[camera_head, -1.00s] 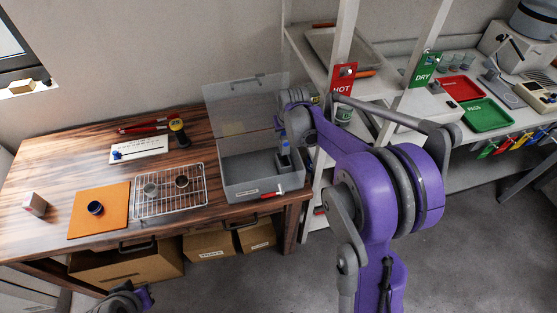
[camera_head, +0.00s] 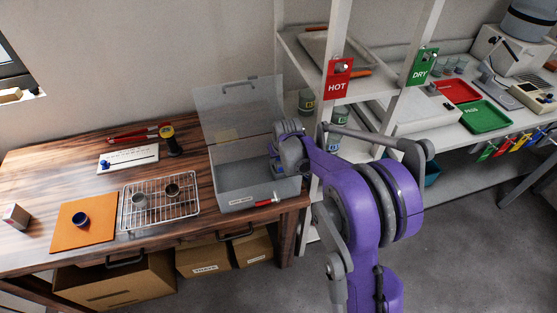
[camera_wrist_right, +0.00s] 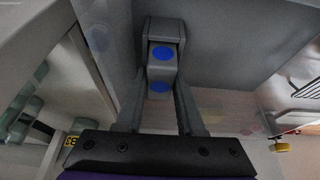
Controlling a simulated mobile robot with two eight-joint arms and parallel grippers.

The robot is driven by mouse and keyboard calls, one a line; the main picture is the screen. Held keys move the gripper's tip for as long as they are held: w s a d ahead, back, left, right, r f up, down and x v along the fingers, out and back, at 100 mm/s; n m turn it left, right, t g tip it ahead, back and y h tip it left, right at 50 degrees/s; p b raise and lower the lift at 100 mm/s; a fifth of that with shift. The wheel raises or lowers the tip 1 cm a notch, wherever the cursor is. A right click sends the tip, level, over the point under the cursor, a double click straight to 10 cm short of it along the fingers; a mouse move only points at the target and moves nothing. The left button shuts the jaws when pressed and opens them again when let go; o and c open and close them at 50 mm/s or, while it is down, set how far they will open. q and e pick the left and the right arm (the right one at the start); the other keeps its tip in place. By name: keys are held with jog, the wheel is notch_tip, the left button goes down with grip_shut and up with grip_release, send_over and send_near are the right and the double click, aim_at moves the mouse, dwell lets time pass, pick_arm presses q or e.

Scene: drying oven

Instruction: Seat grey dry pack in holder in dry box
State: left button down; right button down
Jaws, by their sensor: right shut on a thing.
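The clear dry box (camera_head: 240,200) stands at the right end of the wooden table with its lid (camera_head: 238,105) raised. My right gripper (camera_head: 276,168) reaches down inside its right part. In the right wrist view my right gripper (camera_wrist_right: 160,100) is shut on the grey dry pack (camera_wrist_right: 161,74), which shows blue round spots. The grey holder (camera_wrist_right: 166,27) is at the pack's far end against the box wall. The pack appears to be at or partly in the holder; how deep it sits I cannot tell. My left gripper is out of view.
A wire rack (camera_head: 128,222) with small cups and an orange mat (camera_head: 65,235) with a dark cup lie left of the box. The shelf post (camera_head: 322,130) with the HOT tag (camera_head: 339,80) stands close on the right. The box floor left of the gripper looks clear.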

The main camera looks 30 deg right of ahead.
jog(key=shift+f, duration=0.2)
jog(key=c, duration=0.8)
grip_release()
jog(key=shift+s, duration=0.1)
jog(key=shift+r, duration=0.25)
jog(key=v, duration=1.1)
jog(key=s+a+f+n, duration=0.1)
jog(key=s+a, duration=0.3)
jog(key=s, duration=0.4)
jog(key=s+a+f, duration=0.1)
jog(key=s+a, duration=0.4)
jog(key=s, duration=0.4)
jog(key=s+a+f+n+t+y, duration=0.1)
jog(key=s+a, duration=0.4)
jog(key=s, duration=0.3)
jog(key=shift+s+a+f+n+p, duration=0.1)
jog(key=shift+s+f+n+p, duration=0.05)
jog(key=shift+s+n+p, duration=0.2)
jog(key=shift+w, duration=0.1)
